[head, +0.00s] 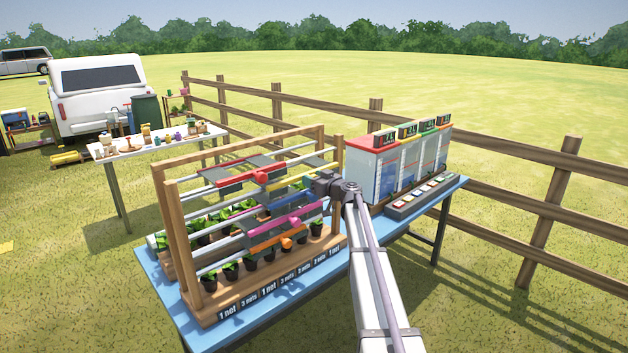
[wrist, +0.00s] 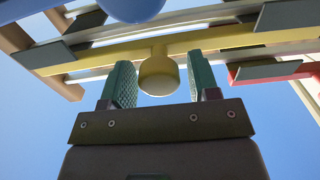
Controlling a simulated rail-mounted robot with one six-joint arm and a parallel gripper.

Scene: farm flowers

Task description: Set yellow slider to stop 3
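The yellow slider (head: 292,181) is a yellow bar with grey panels on the upper rails of a wooden rack. In the wrist view its bar (wrist: 220,40) crosses the picture and its round yellow knob (wrist: 158,76) hangs down between my two green fingers. My gripper (wrist: 161,80) is open, with a finger on each side of the knob and narrow gaps showing. In the head view my gripper (head: 318,184) is at the rack's right side, and my arm hides part of that end. Its fingertips and the knob are not clear there.
A red slider (head: 240,178), a blue slider (head: 268,212), a pink slider (head: 280,228) and an orange slider (head: 265,247) share the rack (head: 177,240). A blue knob (wrist: 132,8) is close above in the wrist view. Potted plants (head: 231,270) stand below. A display cabinet (head: 400,160) stands right.

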